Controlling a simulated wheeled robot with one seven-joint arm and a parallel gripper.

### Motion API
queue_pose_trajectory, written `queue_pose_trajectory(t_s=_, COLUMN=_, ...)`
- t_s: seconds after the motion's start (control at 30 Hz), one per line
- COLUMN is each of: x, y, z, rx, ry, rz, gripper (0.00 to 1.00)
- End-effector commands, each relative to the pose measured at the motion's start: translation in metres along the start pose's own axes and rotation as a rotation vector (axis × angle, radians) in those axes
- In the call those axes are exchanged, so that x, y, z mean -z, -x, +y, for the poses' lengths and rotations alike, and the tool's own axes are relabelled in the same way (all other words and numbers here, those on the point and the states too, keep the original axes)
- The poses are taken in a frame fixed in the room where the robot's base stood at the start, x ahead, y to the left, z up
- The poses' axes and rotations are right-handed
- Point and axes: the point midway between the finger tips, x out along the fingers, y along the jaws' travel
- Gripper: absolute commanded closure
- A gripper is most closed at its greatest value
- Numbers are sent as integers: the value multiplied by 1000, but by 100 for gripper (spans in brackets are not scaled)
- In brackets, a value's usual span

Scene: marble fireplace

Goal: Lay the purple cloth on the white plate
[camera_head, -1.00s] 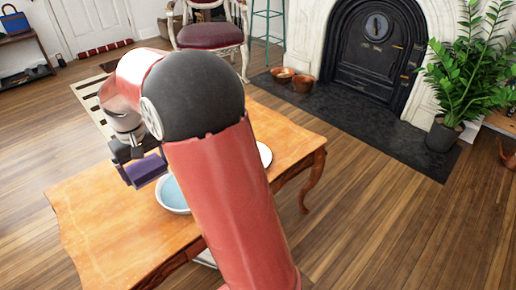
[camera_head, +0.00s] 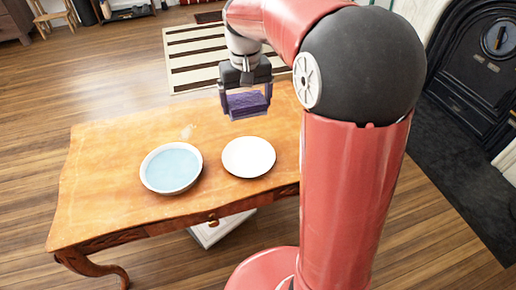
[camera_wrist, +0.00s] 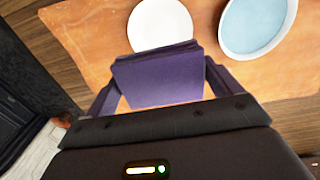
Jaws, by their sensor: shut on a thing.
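The purple cloth (camera_head: 248,103) is a folded block held between the fingers of my gripper (camera_head: 246,100), above the far side of the wooden table. It fills the space between the fingers in the wrist view (camera_wrist: 158,76). The white plate (camera_head: 248,157) lies flat and empty on the table, below the cloth in the head view. In the wrist view the plate (camera_wrist: 160,22) is just beyond the cloth, and the cloth hides its near edge. My gripper is shut on the cloth and holds it clear of the plate.
A bowl with a pale blue inside (camera_head: 171,168) stands left of the plate on the wooden table (camera_head: 110,190). The table's left part is clear. A white object (camera_head: 220,229) is under the table. A striped rug (camera_head: 190,60) lies on the floor behind.

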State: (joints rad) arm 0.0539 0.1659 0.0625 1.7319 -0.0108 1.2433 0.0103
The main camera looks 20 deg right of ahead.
Motion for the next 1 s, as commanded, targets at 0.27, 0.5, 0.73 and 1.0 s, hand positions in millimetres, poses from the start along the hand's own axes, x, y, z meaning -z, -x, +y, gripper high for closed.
queue_pose_trajectory(t_s=0.27, x=-1, y=-79, z=0, rx=0, ry=-1, rz=-7, gripper=31)
queue_pose_trajectory(t_s=0.5, x=-1, y=-126, z=1, rx=-1, ry=0, rz=-4, gripper=31)
queue_pose_trajectory(t_s=0.73, x=-1, y=-148, z=0, rx=-1, ry=0, rz=-4, gripper=31)
queue_pose_trajectory(t_s=1.0, x=0, y=-176, z=0, rx=0, ry=-1, rz=-2, gripper=31)
